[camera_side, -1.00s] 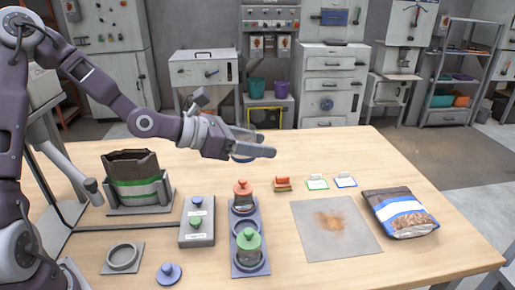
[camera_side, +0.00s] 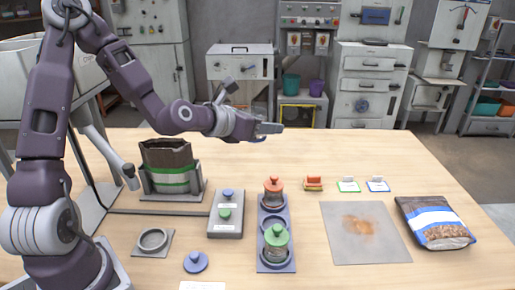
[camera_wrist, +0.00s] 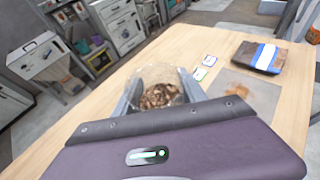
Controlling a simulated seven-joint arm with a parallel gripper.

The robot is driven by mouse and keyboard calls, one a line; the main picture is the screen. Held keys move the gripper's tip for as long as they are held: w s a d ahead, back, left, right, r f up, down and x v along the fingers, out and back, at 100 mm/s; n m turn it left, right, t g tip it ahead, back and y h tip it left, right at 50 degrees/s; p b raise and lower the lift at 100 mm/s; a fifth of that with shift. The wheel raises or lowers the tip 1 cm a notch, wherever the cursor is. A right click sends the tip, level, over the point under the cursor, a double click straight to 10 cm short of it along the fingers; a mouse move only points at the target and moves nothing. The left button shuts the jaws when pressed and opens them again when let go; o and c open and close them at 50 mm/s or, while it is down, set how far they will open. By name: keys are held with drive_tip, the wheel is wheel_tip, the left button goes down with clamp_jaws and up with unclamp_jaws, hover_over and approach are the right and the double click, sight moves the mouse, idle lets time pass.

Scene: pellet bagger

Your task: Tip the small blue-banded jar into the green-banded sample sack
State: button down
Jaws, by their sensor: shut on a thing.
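My gripper (camera_side: 270,128) is shut on the small jar and holds it above the table, behind the row of jars. In the wrist view the clear jar (camera_wrist: 160,76) sits between the two fingers, uncovered, with brown pellets (camera_wrist: 160,97) inside. Its blue band cannot be made out, and the side view hardly shows the jar behind the fingers. The green-banded sample sack (camera_side: 170,176) stands upright and open in a grey holder (camera_side: 190,194), left of and below my gripper. The sack is not in the wrist view.
An orange-lidded jar (camera_side: 273,193) and a green-lidded jar (camera_side: 276,247) stand in a grey rack. A button box (camera_side: 226,222) lies between rack and sack. A blue lid (camera_side: 195,262) lies in front. A blue-white pellet bag (camera_side: 435,222) is at right.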

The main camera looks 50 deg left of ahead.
drive_tip(key=shift+d, duration=0.1)
drive_tip(key=m+g+h, duration=0.2)
drive_tip(key=m+h, duration=0.4)
drive_tip(key=h, duration=0.1)
hover_over(286, 222)
wheel_tip(286, 222, down, 14)
wheel_tip(286, 222, down, 9)
drive_tip(key=shift+w+f, duration=0.1)
drive_tip(key=shift+f, duration=0.05)
drive_tip(key=shift+f, duration=0.15)
drive_tip(key=shift+f, duration=0.1)
drive_tip(key=c, duration=0.6)
unclamp_jaws()
drive_tip(key=shift+c, duration=0.2)
